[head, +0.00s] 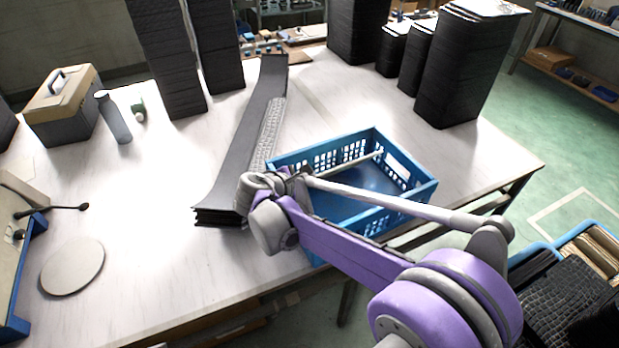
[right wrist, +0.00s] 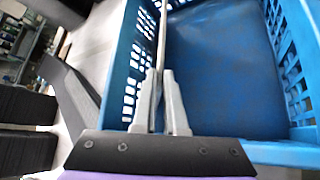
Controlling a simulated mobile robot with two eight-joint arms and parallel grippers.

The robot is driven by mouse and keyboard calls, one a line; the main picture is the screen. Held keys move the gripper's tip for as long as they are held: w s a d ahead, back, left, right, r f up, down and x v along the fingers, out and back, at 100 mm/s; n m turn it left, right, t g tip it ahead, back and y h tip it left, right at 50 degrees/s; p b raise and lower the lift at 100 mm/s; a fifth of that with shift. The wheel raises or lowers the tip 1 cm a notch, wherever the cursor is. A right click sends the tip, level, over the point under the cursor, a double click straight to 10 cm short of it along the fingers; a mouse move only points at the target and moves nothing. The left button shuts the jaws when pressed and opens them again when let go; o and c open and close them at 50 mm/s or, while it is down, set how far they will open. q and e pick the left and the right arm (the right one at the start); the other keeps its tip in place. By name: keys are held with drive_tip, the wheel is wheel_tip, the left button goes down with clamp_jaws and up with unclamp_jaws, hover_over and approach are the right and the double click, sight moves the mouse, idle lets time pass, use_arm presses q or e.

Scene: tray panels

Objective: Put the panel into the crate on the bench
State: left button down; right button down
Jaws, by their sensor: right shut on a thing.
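The blue crate (head: 405,165) stands on the bench near its front right edge, with holed walls and a bare blue floor (right wrist: 225,70). My right gripper (head: 302,176) is over the crate's left end, its arm coming from the lower right. It is shut on a thin pale strip (head: 350,163), which I take to be the panel seen nearly edge-on. The strip reaches across the crate opening; I cannot tell if it touches the crate. In the right wrist view it runs up from between the fingers (right wrist: 160,76), near the holed wall. My left gripper is not in view.
The bench (head: 165,180) carries a long grey stack (head: 240,135) left of the crate and tall dark stacks (head: 455,70) behind. A toolbox (head: 60,110), bottle (head: 113,118) and round disc (head: 72,267) are at left. The bench's middle left is clear.

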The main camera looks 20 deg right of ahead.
drive_tip(key=c, duration=0.9)
unclamp_jaws()
drive_tip(key=v, duration=1)
drive_tip(key=shift+s+a+r, duration=0.2)
drive_tip(key=shift+a, duration=0.1)
